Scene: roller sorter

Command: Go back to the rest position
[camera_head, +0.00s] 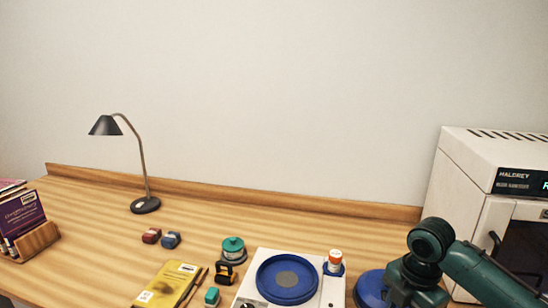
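My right arm (436,262) comes in from the right edge, dark green, and bends down at the lower right. Its gripper is not visible; the arm runs out of the bottom of the picture. My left arm and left gripper are not in view. Just left of my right arm stands a white device (249,287) with a round blue dish (288,279) on top. A small bottle with an orange cap (335,257) stands upright at its back right corner, in a blue holder.
A blue round thing (370,289) is partly hidden by my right arm. A white cabinet (465,180) stands at right. Left of the device are a green-lidded container (233,246), a yellow book (168,284) and two small blocks (161,238). A lamp (146,204) stands farther back.

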